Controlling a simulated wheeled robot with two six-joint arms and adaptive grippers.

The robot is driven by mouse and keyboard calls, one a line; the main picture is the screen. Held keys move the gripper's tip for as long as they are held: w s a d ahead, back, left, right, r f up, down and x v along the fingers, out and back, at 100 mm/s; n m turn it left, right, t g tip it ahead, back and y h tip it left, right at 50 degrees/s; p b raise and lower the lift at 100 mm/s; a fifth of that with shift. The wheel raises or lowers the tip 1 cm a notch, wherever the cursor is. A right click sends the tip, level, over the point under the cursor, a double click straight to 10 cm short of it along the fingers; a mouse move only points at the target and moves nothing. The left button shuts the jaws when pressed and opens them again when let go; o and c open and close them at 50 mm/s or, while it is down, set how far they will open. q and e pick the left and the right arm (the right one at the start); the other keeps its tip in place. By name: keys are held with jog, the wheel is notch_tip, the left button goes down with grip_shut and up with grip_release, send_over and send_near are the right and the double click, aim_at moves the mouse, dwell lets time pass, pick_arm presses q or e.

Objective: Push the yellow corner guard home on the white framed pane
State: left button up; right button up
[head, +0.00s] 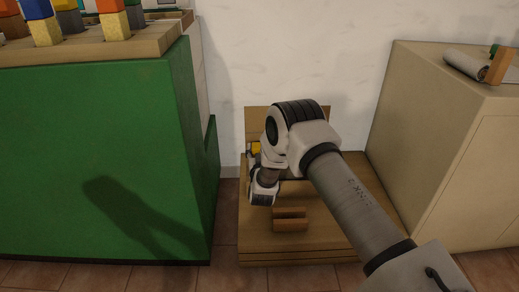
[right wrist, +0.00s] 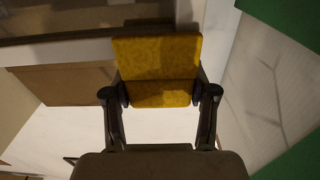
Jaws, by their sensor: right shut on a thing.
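The yellow corner guard (right wrist: 160,75) is between the two fingers of my right gripper (right wrist: 160,94), which is shut on it. In the head view a small bit of the yellow guard (head: 256,148) shows left of my right arm. The white framed pane shows in the right wrist view as a pale frame bar (right wrist: 60,52) at the upper left, running up to the guard's left edge. I cannot tell whether the guard touches the frame or how far it is on. In the head view my arm hides most of the pane. My left gripper is not in view.
A low wooden stand (head: 255,240) with a backboard (head: 257,117) is below my right arm. A small wooden block (head: 290,222) sits on its front. A green cabinet (head: 100,150) stands left, a beige cabinet (head: 445,150) right. A white wall (head: 290,50) is behind.

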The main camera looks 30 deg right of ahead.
jog(key=shift+f, duration=0.45)
jog(key=o, duration=1)
jog(key=shift+o, duration=1.3)
jog(key=shift+s+a, duration=0.15)
jog(key=shift+s, duration=0.05)
jog(key=p+v, duration=0.2)
jog(key=v, duration=0.2)
jog(key=shift+s+a+p, duration=0.1)
jog(key=shift+s+p, duration=0.1)
jog(key=shift+p, duration=0.2)
